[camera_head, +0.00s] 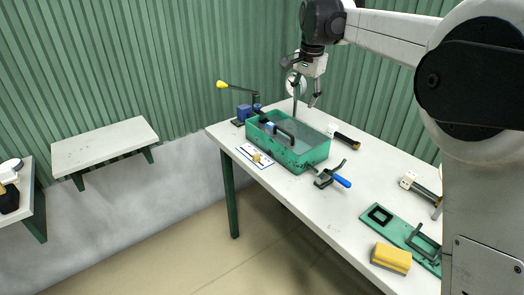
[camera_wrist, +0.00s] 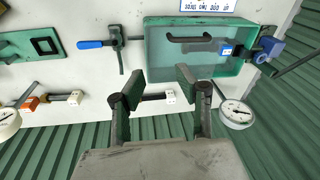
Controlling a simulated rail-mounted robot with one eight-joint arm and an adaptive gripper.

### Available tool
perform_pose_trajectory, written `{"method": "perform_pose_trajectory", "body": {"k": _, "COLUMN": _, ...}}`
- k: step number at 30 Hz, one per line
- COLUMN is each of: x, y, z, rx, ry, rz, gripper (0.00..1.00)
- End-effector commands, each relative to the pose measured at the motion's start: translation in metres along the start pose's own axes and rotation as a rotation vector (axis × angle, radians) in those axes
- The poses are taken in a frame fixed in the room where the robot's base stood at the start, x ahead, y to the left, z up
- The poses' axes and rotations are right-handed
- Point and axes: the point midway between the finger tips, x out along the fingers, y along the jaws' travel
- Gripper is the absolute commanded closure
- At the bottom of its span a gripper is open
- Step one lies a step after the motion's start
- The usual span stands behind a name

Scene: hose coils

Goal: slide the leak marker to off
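A white label plate (camera_head: 246,151) with a blue edge lies on the table's left front, in front of the green tank. A small yellow piece (camera_head: 257,158), which looks like the leak marker, sits on it; its exact setting is too small to read. In the wrist view only part of the plate (camera_wrist: 190,6) shows, at the top edge, with unclear dark print; no yellow piece shows there. My gripper (camera_head: 304,82) is open and empty above the table's back, behind the tank and well away from the plate. Its spread fingers also show in the wrist view (camera_wrist: 160,91).
The green tank (camera_head: 312,156) with a black handle stands beside the plate. A yellow-tipped lever (camera_head: 222,85) rises behind it. A blue-handled valve (camera_head: 341,181), a round gauge (camera_wrist: 236,114) and a yellow sponge (camera_head: 391,258) are around. The table's left front edge is near the plate.

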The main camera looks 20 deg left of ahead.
Motion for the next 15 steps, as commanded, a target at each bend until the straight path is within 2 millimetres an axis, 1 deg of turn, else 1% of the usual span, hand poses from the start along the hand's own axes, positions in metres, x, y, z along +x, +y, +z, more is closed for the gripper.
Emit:
{"method": "perform_pose_trajectory", "body": {"k": 1, "x": 0.011, "y": -0.017, "z": 0.001, "rx": 0.007, "ry": -0.01, "rz": 0.007, "gripper": 0.67}}
{"method": "perform_pose_trajectory", "body": {"k": 6, "x": 0.048, "y": -0.061, "z": 0.008, "rx": 0.051, "ry": -0.043, "rz": 0.038, "gripper": 0.67}}
{"method": "perform_pose_trajectory", "body": {"k": 12, "x": 0.096, "y": -0.108, "z": 0.026, "rx": 0.101, "ry": -0.076, "rz": 0.08, "gripper": 0.67}}
{"method": "perform_pose_trajectory", "body": {"k": 15, "x": 0.119, "y": -0.126, "z": 0.038, "rx": 0.125, "ry": -0.089, "rz": 0.102, "gripper": 0.67}}
